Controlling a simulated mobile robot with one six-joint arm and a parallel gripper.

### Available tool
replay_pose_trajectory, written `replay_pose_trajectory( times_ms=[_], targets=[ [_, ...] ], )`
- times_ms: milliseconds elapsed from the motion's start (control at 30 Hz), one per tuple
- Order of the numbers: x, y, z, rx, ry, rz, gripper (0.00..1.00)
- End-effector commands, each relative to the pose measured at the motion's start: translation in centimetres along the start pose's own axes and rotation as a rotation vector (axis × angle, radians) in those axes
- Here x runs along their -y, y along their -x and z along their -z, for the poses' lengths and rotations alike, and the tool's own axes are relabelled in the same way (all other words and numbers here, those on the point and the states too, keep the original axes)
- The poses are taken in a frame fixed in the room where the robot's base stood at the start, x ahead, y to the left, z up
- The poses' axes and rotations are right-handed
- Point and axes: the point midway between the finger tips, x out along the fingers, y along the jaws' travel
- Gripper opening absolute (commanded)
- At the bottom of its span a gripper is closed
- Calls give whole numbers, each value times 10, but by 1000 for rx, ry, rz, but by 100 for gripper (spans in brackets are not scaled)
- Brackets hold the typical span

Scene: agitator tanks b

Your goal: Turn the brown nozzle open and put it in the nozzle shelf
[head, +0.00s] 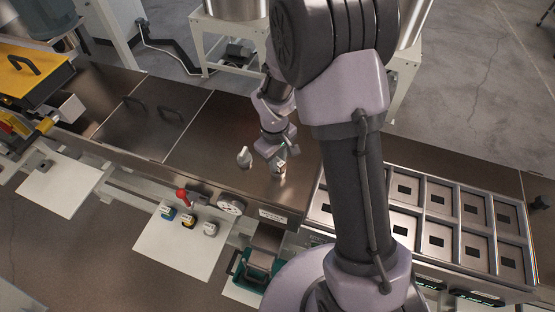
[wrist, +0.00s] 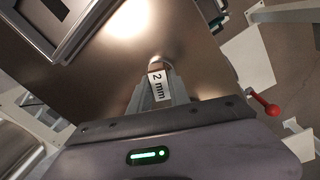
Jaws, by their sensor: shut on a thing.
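My gripper (head: 277,162) is shut on a small piece over the dark metal deck (head: 225,150). The wrist view shows the jaws (wrist: 160,95) around this nozzle (wrist: 157,87), which carries a white label reading "2 mm". In the head view the held nozzle (head: 280,170) shows pale with a hint of brown. Its lower end is close to the deck; I cannot tell whether it touches or how far it is turned. A separate pale grey upright piece (head: 245,157) stands just left of my gripper. I cannot tell which fixture is the nozzle shelf.
A tray with several square compartments (head: 440,216) lies right of my arm. A red-knobbed lever (head: 182,194) and small blue, yellow and grey pieces (head: 188,221) are at the front edge, near a round dial (head: 231,207). The deck left of my gripper is mostly clear.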

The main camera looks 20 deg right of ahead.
Motion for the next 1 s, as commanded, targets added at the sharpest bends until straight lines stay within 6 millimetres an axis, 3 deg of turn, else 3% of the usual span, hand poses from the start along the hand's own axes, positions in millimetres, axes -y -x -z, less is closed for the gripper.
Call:
replay_pose_trajectory(
  times_ms=[533,767,800,900,1000],
  targets=[
    [0,2,-1,-21,363,0,0],
    [0,-1,0,-22,369,0,0],
    [0,-1,-1,-22,370,0,25],
    [0,-1,-1,-21,370,0,44],
    [0,-1,-1,-21,369,0,48]
  ],
)
